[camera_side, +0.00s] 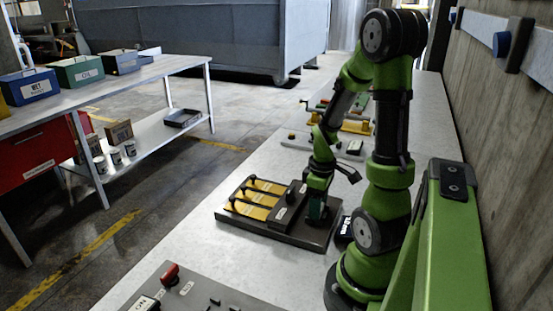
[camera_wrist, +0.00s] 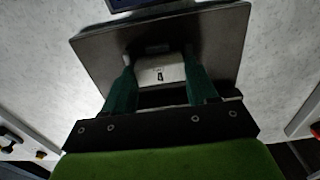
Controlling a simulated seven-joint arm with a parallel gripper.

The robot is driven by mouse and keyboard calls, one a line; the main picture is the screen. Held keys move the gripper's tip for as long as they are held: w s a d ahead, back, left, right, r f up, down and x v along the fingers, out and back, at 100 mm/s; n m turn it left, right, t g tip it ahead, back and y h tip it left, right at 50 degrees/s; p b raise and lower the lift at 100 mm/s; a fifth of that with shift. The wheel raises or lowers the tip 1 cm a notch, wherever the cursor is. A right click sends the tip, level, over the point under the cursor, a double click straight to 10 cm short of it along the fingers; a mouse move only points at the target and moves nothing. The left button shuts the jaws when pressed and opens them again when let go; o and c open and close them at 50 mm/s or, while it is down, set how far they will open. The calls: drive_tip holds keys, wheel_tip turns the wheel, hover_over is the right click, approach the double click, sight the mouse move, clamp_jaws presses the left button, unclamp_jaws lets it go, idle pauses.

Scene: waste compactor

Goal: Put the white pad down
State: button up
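The white pad (camera_wrist: 160,71) shows in the wrist view as a pale block with a small dark mark on its face. It sits between the two green fingers of my gripper (camera_wrist: 160,62), which touch its left and right sides. Behind it lies a dark square board (camera_wrist: 95,52); I cannot tell whether the pad touches it. In the side view my gripper (camera_side: 317,212) points down at the right part of the dark board (camera_side: 264,234), beside a black labelled block (camera_side: 287,207). The pad cannot be made out there.
Several yellow pieces (camera_side: 258,196) with black handles lie on the board's left part. A grey panel with a red knob (camera_side: 170,273) stands nearer the camera, and yellow fixtures (camera_side: 356,126) stand farther along the bench. A concrete wall (camera_side: 500,120) bounds the right. Bare bench lies left of the board.

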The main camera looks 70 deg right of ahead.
wheel_tip(320, 180, up, 12)
drive_tip(key=shift+f, duration=0.15)
drive_tip(key=w+a+r+m+t, duration=0.1)
drive_tip(key=w+a+r+t, duration=0.1)
drive_tip(key=a, duration=0.5)
drive_tip(key=w+a+r+m+t+y, duration=0.1)
drive_tip(key=w+a+r+t, duration=0.1)
drive_tip(key=a, duration=0.6)
drive_tip(key=w+a+r+m+t+y, duration=0.1)
drive_tip(key=w+a+r+m+t, duration=0.1)
drive_tip(key=a, duration=0.5)
drive_tip(key=shift+w+a+r+t, duration=0.1)
drive_tip(key=shift+w+r+t, duration=0.2)
drive_tip(key=shift+r, duration=0.25)
drive_tip(key=shift+w+a+r+t, duration=0.1)
drive_tip(key=shift+w+r+t, duration=0.2)
drive_tip(key=shift+r, duration=0.25)
